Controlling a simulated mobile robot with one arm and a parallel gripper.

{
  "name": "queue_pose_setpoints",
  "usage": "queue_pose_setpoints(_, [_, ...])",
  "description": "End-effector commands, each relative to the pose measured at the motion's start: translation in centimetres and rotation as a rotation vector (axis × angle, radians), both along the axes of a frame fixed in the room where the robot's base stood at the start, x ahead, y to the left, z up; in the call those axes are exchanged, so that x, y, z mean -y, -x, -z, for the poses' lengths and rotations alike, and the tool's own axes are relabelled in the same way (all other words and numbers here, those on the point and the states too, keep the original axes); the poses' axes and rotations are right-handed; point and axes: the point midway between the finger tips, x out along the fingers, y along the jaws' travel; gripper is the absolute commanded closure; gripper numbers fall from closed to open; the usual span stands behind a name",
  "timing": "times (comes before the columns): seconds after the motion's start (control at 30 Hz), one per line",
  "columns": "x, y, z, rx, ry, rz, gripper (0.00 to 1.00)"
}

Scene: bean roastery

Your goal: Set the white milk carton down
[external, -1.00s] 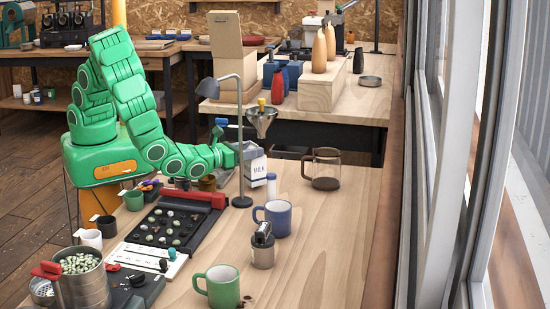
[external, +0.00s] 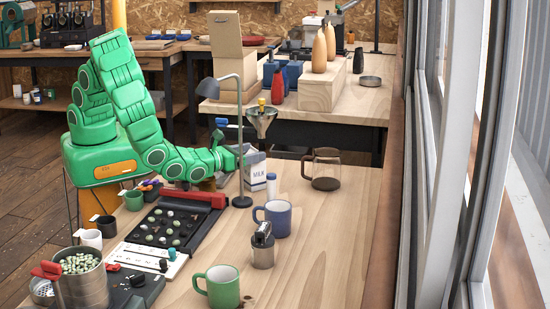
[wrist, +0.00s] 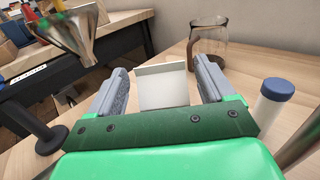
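My gripper (external: 234,158) is at the carton's left side in the external view. In the wrist view the fingers of my gripper (wrist: 158,66) are spread wider than the carton, with a gap beside it. The carton's far side is hidden.
A white bottle with a blue cap (external: 271,186), the lamp (external: 240,130) and a blue mug (external: 275,217) stand close by. A glass carafe (external: 324,170) is to the right. A funnel (external: 262,120) is behind. The table's right part is clear.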

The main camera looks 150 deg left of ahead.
Motion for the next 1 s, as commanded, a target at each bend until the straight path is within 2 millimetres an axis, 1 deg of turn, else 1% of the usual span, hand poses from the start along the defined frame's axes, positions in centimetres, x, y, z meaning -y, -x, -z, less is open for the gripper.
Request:
queue_pose_setpoints(0.03, [0.1, 0.1, 0.3, -0.007, 0.005, 0.000, 0.14])
queue_pose_setpoints(0.33, [0.1, 0.1, 0.3, -0.008, 0.006, 0.000, 0.14])
queue_pose_setpoints(0.43, [0.1, 0.1, -0.1, -0.007, 0.005, -0.001, 0.14])
queue_pose_setpoints(0.57, [0.1, 0.1, -1.2, -0.003, 0.003, 0.000, 0.14])
queue_pose_setpoints(0.6, [0.7, 0.0, -1.0, -0.004, 0.003, 0.003, 0.14])
queue_pose_setpoints(1.0, [5.1, 0.0, -1.0, -0.003, 0.003, 0.002, 0.14])
